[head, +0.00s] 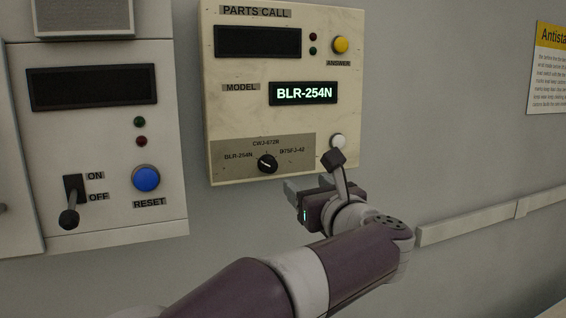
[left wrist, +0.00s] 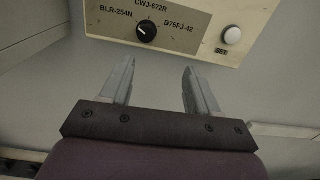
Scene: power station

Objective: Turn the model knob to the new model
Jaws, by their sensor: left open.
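The model knob (head: 267,163) is a small black dial with a white mark on the lower part of the cream Parts Call panel (head: 223,120). Labels BLR-254N, CWJ-672R and one ending in -42 surround it, and its mark points up-left, toward BLR-254N. The model display (head: 303,93) reads BLR-254N. The knob also shows in the left wrist view (left wrist: 146,29), beyond the fingertips. My left gripper (head: 303,184) is below and right of the knob, not touching it. Its two fingers (left wrist: 158,68) are apart with nothing between them. My right gripper is not in view.
A white button (head: 338,141) sits right of the knob, close above my left wrist. A yellow answer button (head: 341,45) is higher up. Left stands another panel with a blue reset button (head: 146,178) and an on/off lever (head: 70,203). A rail (head: 470,222) runs along the right wall.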

